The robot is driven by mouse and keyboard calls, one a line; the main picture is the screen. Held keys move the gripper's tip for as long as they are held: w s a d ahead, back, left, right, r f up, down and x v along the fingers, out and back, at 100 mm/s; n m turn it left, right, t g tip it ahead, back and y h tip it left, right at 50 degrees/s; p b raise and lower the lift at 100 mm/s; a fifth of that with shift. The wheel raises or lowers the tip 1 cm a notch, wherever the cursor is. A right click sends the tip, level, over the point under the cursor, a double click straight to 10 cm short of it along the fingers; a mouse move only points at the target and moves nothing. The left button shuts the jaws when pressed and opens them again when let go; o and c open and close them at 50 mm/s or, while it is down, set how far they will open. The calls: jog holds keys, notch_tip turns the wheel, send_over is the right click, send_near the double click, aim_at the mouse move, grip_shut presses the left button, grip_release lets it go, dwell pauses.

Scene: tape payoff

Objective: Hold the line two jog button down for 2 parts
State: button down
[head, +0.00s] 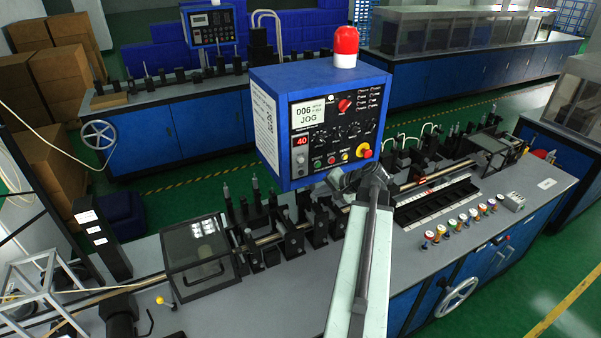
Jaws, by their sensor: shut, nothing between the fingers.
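A blue control box (262,120) with a red-and-white beacon (344,48) on top stands over the near line. Its display (308,114) reads "006" and "JOG", and a red readout (300,141) below it shows "40". A row of small buttons runs along the panel's lower part: green (318,163), red (332,160) and yellow (345,157). A red mushroom button (363,150) on yellow sits at the right. I cannot read which is the jog button. My gripper (338,181) is shut and empty at the panel's lower edge; its contact with any button cannot be told.
Below the box, the near line's grey bench (425,262) carries black fixtures, a clear-covered box (196,258) and a row of several coloured spools (465,218). A similar line with its own blue panel (212,24) stands behind. Cardboard boxes (60,78) are stacked at far left.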

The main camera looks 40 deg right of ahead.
aim_at(301, 173)
jog(key=shift+w, duration=0.15)
jog(key=shift+w+d, duration=0.45)
jog(key=shift+w, duration=0.9)
jog(key=shift+w+d, duration=0.4)
jog(key=shift+w, duration=1)
jog(key=shift+w+d, duration=0.45)
jog(key=shift+w, duration=0.9)
jog(key=shift+w+d, duration=0.15)
jog(key=shift+w, duration=0.2)
jog(key=shift+w+d, duration=0.1)
jog(key=shift+w, duration=0.3)
dwell(3.0)
